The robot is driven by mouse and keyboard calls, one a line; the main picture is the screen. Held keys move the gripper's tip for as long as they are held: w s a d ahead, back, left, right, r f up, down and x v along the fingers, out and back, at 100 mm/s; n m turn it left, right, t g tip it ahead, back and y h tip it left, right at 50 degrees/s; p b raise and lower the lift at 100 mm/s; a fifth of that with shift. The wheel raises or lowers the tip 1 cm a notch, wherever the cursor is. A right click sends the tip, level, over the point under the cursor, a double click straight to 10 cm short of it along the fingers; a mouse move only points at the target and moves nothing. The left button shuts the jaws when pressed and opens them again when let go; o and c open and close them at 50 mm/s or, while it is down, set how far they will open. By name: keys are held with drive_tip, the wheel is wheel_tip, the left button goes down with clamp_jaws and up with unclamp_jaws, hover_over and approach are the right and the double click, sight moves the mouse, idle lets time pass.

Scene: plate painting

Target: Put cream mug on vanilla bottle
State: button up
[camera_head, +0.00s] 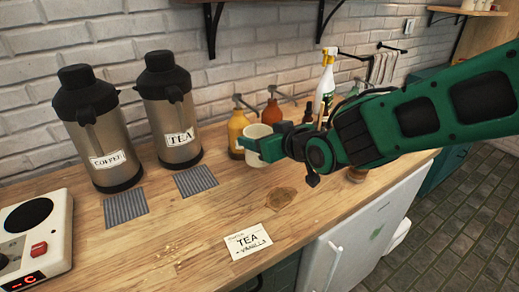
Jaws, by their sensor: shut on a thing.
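A cream mug (256,159) is held by my green gripper (267,143), which is shut on it from the right. The mug looks upright and is in front of the pump bottles; I cannot tell whether its base touches the counter. A yellow pump bottle (237,127) stands just behind and left of the mug, partly hidden by it. An orange-brown pump bottle (272,110) stands further back to the right. I cannot read the bottles' labels, so I cannot tell which is vanilla.
The coffee dispenser (105,135) and tea dispenser (172,115) stand at left on the wooden counter (190,235). A card (248,241) reading "TEA" and "VANILLA" lies near the front edge. A spray bottle (325,85) stands behind my arm.

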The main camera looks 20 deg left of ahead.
drive_tip(key=shift+f, duration=1.95)
drive_tip(key=o, duration=1.5)
drive_tip(key=shift+f, duration=0.15)
drive_tip(key=shift+c, duration=0.2)
drive_tip(key=v, duration=1.2)
